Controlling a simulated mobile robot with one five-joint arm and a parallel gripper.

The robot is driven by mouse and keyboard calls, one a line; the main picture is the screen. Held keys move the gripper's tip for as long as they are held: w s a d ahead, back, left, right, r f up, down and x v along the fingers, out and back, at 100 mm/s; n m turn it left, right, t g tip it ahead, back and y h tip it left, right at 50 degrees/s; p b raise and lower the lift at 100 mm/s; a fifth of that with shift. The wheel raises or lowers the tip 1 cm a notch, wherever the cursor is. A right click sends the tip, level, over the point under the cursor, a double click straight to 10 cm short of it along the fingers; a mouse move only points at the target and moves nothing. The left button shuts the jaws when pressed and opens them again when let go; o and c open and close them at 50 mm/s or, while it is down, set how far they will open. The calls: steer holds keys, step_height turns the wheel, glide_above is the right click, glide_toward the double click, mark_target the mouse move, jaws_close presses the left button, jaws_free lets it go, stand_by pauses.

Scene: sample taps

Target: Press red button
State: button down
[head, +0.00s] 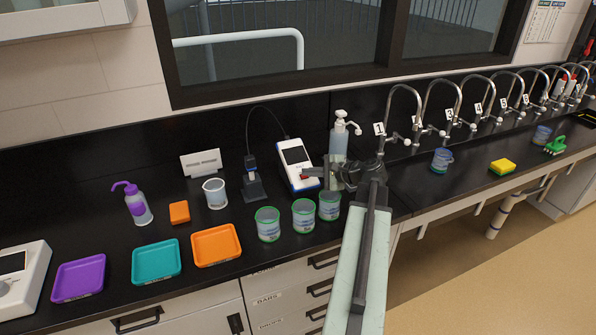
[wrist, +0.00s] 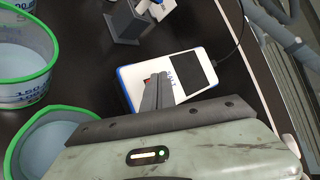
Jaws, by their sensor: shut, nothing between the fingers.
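A white and blue handheld meter with a dark screen (head: 297,164) stands on the black bench; it also shows in the wrist view (wrist: 193,71). A small piece of the red button (wrist: 148,80) shows on the meter's face, beside my fingers in the wrist view; the rest is hidden behind them. My gripper (head: 305,173) is shut and empty, and its fingertips are over the lower part of the meter's face. They also show in the wrist view (wrist: 163,75). I cannot tell whether the tips touch the button.
Several green-rimmed beakers (head: 268,224) stand in front of the meter, close to my gripper in the wrist view (wrist: 22,98). A pump bottle (head: 339,143) stands behind my gripper. A probe stand (head: 254,187) is left of the meter, with a cable. Taps (head: 402,100) line the right.

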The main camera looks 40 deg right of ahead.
steer(key=shift+a+f, duration=0.1)
steer(key=shift+f, duration=0.2)
steer(key=shift+w+f, duration=0.1)
steer(key=shift+w, duration=0.05)
steer(key=shift+s+r+p, duration=0.25)
steer(key=shift+r+p, duration=0.3)
steer(key=shift+r, duration=0.2)
steer(key=shift+s+a+r+p, duration=0.1)
steer(key=shift+s+r+p, duration=0.1)
steer(key=shift+r+p, duration=0.4)
steer(key=r+p, duration=0.1)
steer(key=s+r+p, duration=0.1)
steer(key=r+p, duration=0.1)
steer(key=s+r+p, duration=0.1)
steer(key=shift+a+r, duration=0.15)
steer(key=shift+a, duration=0.25)
stand_by(0.6)
